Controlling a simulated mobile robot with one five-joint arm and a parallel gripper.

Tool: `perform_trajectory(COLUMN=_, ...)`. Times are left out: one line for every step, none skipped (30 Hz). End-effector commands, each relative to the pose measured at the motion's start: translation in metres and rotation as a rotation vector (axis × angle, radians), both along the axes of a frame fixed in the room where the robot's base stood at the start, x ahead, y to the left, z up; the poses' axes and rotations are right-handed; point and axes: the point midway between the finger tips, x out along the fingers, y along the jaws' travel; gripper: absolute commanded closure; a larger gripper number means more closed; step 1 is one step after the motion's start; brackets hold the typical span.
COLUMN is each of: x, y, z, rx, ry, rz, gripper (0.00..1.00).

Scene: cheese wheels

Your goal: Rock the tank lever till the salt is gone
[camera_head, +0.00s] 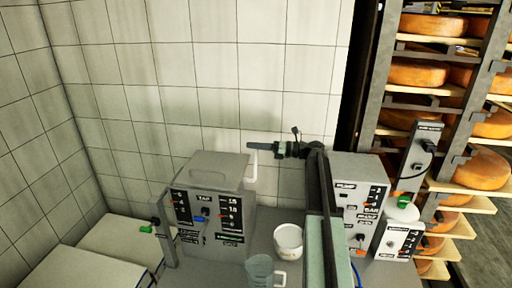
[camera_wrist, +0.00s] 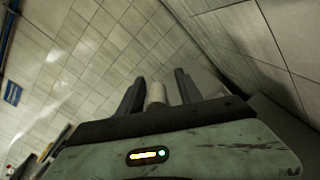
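The grey tank (camera_head: 215,172) stands on the bench at the middle, with a front panel marked TAP and number scales. A pale upright lever (camera_head: 252,168) with a bent top rises by its right side. My gripper (camera_head: 254,146) reaches in from the right at the lever's top. In the wrist view, the pale lever (camera_wrist: 156,94) stands between the two dark fingers of my gripper (camera_wrist: 160,90). A narrow gap shows beside it, so the fingers look open around it. The inside of the tank is hidden, and no salt is visible.
A white mug (camera_head: 288,237) and a clear jug (camera_head: 259,270) stand in front, right of the tank. A grey pump unit (camera_head: 351,175) and a smaller panel box (camera_head: 399,241) stand at right. Cheese wheels (camera_head: 417,75) fill racks behind. A tiled wall (camera_head: 250,70) closes the back.

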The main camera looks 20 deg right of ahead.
Motion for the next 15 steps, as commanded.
perform_trajectory(x=0.0, y=0.0, z=0.0, rx=0.0, ry=0.0, rz=0.001, gripper=0.59)
perform_trajectory(x=0.0, y=0.001, z=0.0, rx=0.0, ry=0.0, rz=0.001, gripper=0.59)
perform_trajectory(x=0.0, y=0.001, z=0.0, rx=0.0, ry=0.0, rz=0.001, gripper=0.59)
perform_trajectory(x=0.0, y=0.001, z=0.0, rx=0.0, ry=0.0, rz=0.001, gripper=0.59)
perform_trajectory(x=0.0, y=0.001, z=0.0, rx=0.0, ry=0.0, rz=0.002, gripper=0.59)
perform_trajectory(x=0.0, y=0.001, z=0.0, rx=0.0, ry=0.0, rz=0.002, gripper=0.59)
perform_trajectory(x=-0.001, y=0.0, z=0.0, rx=0.0, ry=0.0, rz=0.002, gripper=0.59)
perform_trajectory(x=-0.002, y=-0.001, z=0.0, rx=0.0, ry=0.0, rz=0.001, gripper=0.59)
perform_trajectory(x=-0.004, y=-0.005, z=0.0, rx=0.0, ry=0.0, rz=0.001, gripper=0.59)
perform_trajectory(x=-0.007, y=-0.008, z=0.0, rx=0.0, ry=0.0, rz=0.0, gripper=0.59)
perform_trajectory(x=-0.009, y=-0.012, z=0.0, rx=0.0, ry=0.0, rz=0.0, gripper=0.59)
perform_trajectory(x=-0.014, y=-0.019, z=0.0, rx=0.0, ry=0.0, rz=0.0, gripper=0.59)
perform_trajectory(x=-0.018, y=-0.024, z=0.0, rx=0.0, ry=0.0, rz=0.0, gripper=0.59)
perform_trajectory(x=-0.022, y=-0.03, z=0.0, rx=0.0, ry=0.0, rz=-0.001, gripper=0.59)
perform_trajectory(x=-0.027, y=-0.036, z=0.0, rx=0.0, ry=0.0, rz=-0.001, gripper=0.59)
